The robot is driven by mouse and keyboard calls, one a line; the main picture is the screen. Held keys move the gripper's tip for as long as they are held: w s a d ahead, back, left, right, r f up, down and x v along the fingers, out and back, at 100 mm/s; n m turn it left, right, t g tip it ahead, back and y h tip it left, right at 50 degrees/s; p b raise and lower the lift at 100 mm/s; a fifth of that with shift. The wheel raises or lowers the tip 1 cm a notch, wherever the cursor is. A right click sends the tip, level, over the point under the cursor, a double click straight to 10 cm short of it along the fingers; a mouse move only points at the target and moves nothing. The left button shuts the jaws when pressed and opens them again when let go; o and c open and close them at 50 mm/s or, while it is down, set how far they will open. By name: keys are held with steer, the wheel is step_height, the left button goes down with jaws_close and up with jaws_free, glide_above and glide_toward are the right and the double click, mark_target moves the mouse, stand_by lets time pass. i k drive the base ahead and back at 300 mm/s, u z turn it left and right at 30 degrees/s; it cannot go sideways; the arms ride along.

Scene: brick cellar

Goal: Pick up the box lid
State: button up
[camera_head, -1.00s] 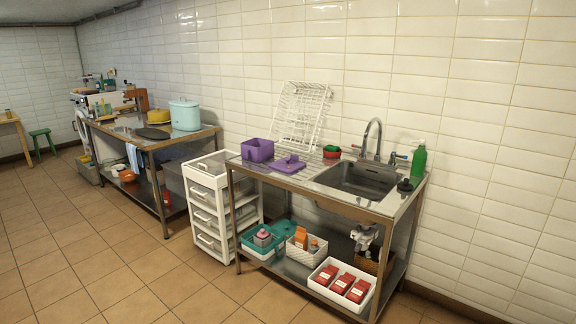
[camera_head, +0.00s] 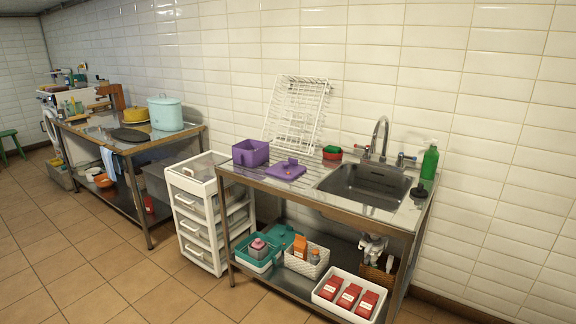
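A purple open box (camera_head: 250,153) stands on the left part of the steel sink table. A flat purple lid with a small knob (camera_head: 286,169) lies on the tabletop just to the right of the box, apart from it. My gripper is not in view.
The steel sink table (camera_head: 262,184) has a sink (camera_head: 366,187), a white rack (camera_head: 296,112), a green bottle (camera_head: 429,162) and a red-green item (camera_head: 332,153). A white drawer unit (camera_head: 198,215) stands left of it. Below are a teal crate (camera_head: 258,262) and white baskets (camera_head: 306,268). The tiled floor in front is clear.

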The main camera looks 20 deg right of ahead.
mark_target(289, 170)
steer(key=z, duration=0.05)
steer(key=i, duration=1.15)
steer(key=u, duration=0.4)
